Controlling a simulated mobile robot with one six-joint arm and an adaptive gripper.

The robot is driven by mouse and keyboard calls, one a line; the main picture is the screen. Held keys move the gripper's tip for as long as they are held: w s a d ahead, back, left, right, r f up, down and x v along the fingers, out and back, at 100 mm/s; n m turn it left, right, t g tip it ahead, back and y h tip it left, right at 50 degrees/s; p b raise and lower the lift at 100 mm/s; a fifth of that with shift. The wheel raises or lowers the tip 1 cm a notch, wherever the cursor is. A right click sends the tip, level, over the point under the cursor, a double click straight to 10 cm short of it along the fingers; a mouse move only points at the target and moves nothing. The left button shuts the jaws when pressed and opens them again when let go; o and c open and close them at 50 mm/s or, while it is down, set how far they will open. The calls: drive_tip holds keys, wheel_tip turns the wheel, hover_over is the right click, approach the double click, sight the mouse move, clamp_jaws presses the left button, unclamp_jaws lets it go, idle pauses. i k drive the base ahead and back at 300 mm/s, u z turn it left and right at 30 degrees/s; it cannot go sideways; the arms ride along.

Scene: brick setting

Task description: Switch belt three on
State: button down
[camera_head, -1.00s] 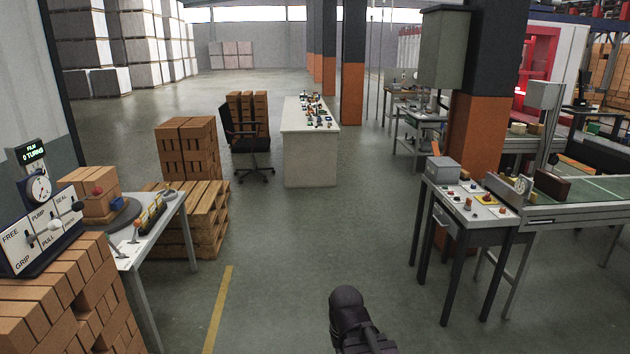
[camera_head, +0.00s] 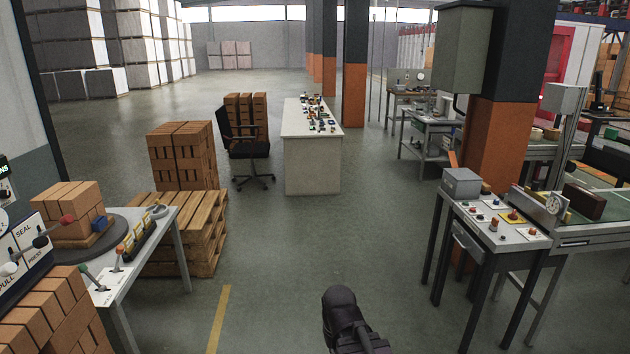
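No label reading belt three can be made out. A long white bench (camera_head: 312,165) at the middle back bears many small controls (camera_head: 318,117), too small to read. A black part of my arm shows at the bottom centre; my gripper is not in view.
A left table (camera_head: 163,242) holds levers and a turntable (camera_head: 85,236) with bricks. Brick stacks, a pallet (camera_head: 180,232) and a black chair (camera_head: 245,145) stand left of the bench. An orange-and-black pillar (camera_head: 497,130) rises behind the control table. The middle floor is clear.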

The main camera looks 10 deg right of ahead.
sight(513, 217)
drive_tip(key=z, duration=0.1)
drive_tip(key=i, duration=1.55)
drive_tip(key=z, duration=0.4)
drive_tip(key=i, duration=0.75)
drive_tip(key=z, duration=0.45)
drive_tip(key=i, duration=0.85)
drive_tip(key=z, duration=0.45)
drive_tip(key=i, duration=0.7)
drive_tip(key=z, duration=0.2)
